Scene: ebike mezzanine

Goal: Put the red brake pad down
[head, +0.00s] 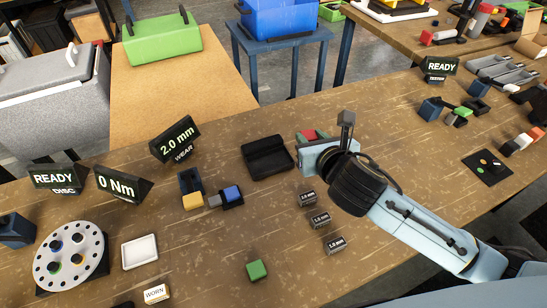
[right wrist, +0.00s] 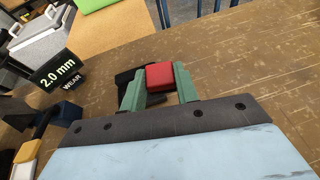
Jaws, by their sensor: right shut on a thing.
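The red brake pad (head: 309,135) is a small red block, mostly hidden behind my right gripper in the head view. The right wrist view shows it (right wrist: 160,76) between the two green fingers. My right gripper (right wrist: 158,88) is shut on it. In the head view this gripper (head: 308,138) is just right of a black tray (head: 267,167). A dark part, probably that tray, shows behind and left of the pad in the right wrist view. I cannot tell how high the pad is above the table. My left gripper is not in view.
A wear sign (head: 176,139) reading 2.0 mm stands left of the tray. A green block (head: 257,270), a white dish (head: 139,251) and a brake disc (head: 70,258) lie left. Bare wood lies around the green block.

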